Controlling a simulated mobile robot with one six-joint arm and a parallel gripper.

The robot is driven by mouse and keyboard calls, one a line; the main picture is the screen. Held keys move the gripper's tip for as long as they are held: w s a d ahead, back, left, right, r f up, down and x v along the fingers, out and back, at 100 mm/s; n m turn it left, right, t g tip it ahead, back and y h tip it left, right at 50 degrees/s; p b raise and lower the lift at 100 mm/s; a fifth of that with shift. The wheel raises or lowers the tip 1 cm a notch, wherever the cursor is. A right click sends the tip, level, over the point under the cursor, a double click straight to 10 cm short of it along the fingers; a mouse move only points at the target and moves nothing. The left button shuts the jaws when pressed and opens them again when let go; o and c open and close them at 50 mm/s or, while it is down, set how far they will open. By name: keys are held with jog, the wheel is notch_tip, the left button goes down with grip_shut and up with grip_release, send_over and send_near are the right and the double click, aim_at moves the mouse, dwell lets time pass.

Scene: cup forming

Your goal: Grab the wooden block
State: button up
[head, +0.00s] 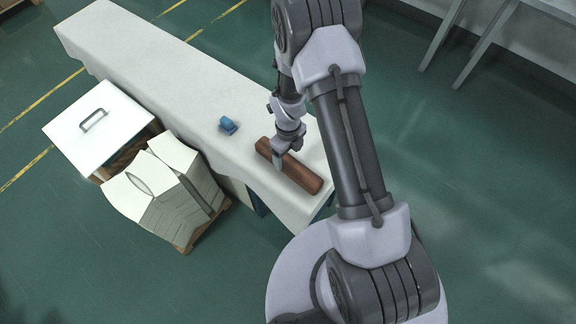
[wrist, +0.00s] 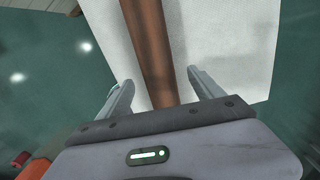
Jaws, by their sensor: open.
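A brown wooden block (head: 301,174), long and bar-shaped, lies on the white-covered table (head: 185,85) near its front end. It also shows in the wrist view (wrist: 150,45), running up from between my fingers and out of the top edge. My gripper (head: 279,158) is at the block in the head view, pointing down. In the wrist view my gripper (wrist: 160,85) is open, with one finger on each side of the block. A gap shows between each finger and the block. The block's near end is hidden behind the gripper body.
A small blue object (head: 228,125) stands on the table left of the block. A white box with a handle (head: 98,122) and stacks of white sheets (head: 165,185) on a pallet stand left of the table. The table's front edge is close to the block.

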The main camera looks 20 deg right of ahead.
aim_at(288, 161)
notch_tip(288, 161, down, 5)
jog(key=shift+s+r+b, duration=0.1)
jog(key=shift+s+b, duration=0.05)
jog(key=shift+b, duration=0.9)
jog(key=shift+r, duration=0.15)
grip_shut()
